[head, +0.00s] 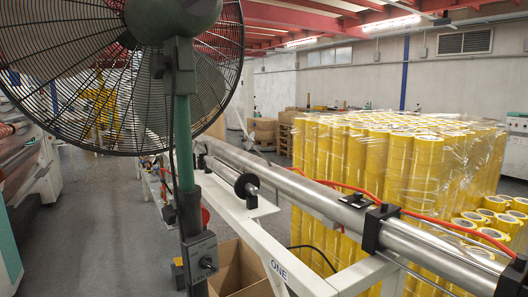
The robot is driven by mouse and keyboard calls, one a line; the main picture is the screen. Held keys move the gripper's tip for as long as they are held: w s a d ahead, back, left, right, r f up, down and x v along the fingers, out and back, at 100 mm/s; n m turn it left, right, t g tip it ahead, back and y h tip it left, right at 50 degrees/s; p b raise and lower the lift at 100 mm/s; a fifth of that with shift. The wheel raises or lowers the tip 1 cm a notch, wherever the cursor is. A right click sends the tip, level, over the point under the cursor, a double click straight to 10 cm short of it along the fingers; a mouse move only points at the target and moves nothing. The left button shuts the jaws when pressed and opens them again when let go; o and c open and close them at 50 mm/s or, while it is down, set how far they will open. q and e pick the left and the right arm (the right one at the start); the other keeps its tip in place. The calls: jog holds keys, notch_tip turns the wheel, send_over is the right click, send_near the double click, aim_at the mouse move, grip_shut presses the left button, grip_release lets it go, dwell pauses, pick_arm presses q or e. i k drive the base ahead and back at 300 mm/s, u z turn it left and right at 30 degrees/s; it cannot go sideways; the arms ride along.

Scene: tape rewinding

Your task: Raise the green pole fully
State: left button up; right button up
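The green pole (184,150) stands upright left of the middle in the head view, close to me. At its top is a large dark fan (100,85) with a round wire cage and a green motor housing (172,18). The pole's lower end meets a dark sleeve (191,215), and a grey switch box with a knob (201,258) sits below. A dark cable hangs beside the pole. The base of the stand is out of the picture. Neither of my grippers is in view.
A long metal roller (325,196) on a white frame (262,232) runs from behind the pole to the lower right. An open cardboard box (240,270) lies beneath. Wrapped yellow tape rolls (395,160) stand behind. Grey floor (95,215) is clear on the left.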

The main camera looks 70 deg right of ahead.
aim_at(186, 81)
jog(key=k, duration=0.3)
jog(key=z, duration=1.15)
